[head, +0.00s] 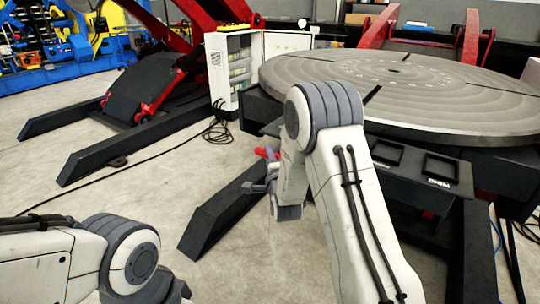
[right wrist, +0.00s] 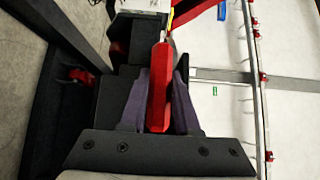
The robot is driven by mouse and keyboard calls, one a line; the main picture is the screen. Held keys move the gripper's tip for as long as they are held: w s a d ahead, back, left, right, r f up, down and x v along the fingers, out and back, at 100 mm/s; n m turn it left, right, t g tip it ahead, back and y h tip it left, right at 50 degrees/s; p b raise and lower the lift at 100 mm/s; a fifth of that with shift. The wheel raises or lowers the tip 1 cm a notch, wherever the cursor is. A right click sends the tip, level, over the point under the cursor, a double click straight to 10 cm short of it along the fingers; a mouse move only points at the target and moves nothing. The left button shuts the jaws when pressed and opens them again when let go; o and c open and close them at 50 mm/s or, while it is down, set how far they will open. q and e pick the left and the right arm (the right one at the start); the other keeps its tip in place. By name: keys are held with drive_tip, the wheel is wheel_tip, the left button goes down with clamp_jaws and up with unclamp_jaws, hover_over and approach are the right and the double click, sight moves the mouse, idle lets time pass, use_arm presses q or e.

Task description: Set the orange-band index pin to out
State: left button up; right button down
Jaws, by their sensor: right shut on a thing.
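My right gripper (right wrist: 161,72) is shut on a red handle (right wrist: 159,95), with one dark finger on each side of it. A pale, narrow neck shows past the handle's far end. In the head view my right gripper (head: 262,172) is low in front of the turntable's base, left of my forearm, with the red handle (head: 264,152) showing at its tip. I cannot make out an orange band, so I cannot tell whether this handle belongs to the orange-band index pin.
The round grey turntable (head: 420,92) stands on a dark base at the right. A white cabinet (head: 222,80) stands behind the gripper. Black floor beams (head: 222,215) and a loose cable (head: 217,132) lie to the left. Open floor (head: 150,180) is between them.

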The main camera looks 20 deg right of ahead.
drive_tip(key=c, duration=0.9)
unclamp_jaws()
drive_tip(key=shift+s+a+f, duration=0.1)
drive_tip(key=shift+s+a, duration=0.05)
drive_tip(key=shift+a, duration=0.15)
drive_tip(key=shift+d, duration=0.1)
drive_tip(key=s, duration=0.3)
drive_tip(key=s+a, duration=0.1)
drive_tip(key=s, duration=0.6)
drive_tip(key=shift+s+a, duration=0.15)
drive_tip(key=shift+s, duration=0.05)
drive_tip(key=shift+a, duration=0.1)
